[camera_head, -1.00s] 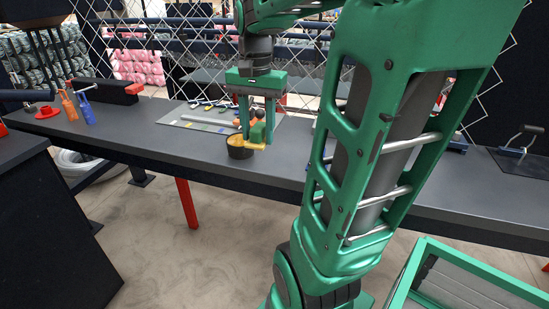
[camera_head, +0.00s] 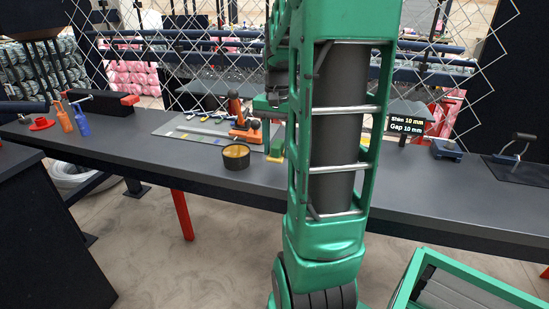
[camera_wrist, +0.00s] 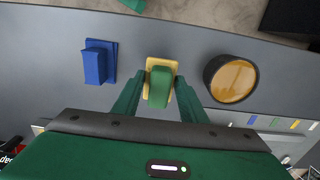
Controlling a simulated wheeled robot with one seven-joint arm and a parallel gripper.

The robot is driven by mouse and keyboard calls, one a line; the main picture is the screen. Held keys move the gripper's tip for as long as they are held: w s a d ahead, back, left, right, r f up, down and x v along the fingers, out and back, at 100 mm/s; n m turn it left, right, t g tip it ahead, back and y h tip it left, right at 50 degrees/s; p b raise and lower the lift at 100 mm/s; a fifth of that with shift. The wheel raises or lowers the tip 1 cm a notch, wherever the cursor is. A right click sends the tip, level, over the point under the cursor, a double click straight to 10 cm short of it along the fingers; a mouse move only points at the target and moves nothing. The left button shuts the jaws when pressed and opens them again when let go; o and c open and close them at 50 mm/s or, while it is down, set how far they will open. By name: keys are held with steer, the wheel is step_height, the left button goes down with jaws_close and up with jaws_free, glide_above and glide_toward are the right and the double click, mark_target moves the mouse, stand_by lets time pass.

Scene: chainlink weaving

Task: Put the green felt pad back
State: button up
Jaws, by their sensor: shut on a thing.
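The green felt pad (camera_wrist: 160,88), a green block on a yellow base, sits between the fingers of my gripper (camera_wrist: 158,80) in the wrist view. My gripper is shut on it. In the head view, a small part of the pad (camera_head: 275,153) shows at the left edge of my arm, to the right of the dark pot. My arm hides most of the gripper there. I cannot tell whether the pad touches the bench (camera_head: 120,154).
A dark pot with amber contents (camera_wrist: 232,80) stands right of the pad in the wrist view, and a blue block (camera_wrist: 97,62) lies left. A grey board with coloured marks (camera_head: 195,128) and an orange clamp (camera_head: 238,128) are behind the pot. Bare bench lies in front.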

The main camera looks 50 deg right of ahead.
mark_target(277, 158)
steer(key=shift+f, duration=1.85)
steer(key=shift+d+f, duration=0.1)
steer(key=shift+f, duration=0.2)
steer(key=o, duration=1)
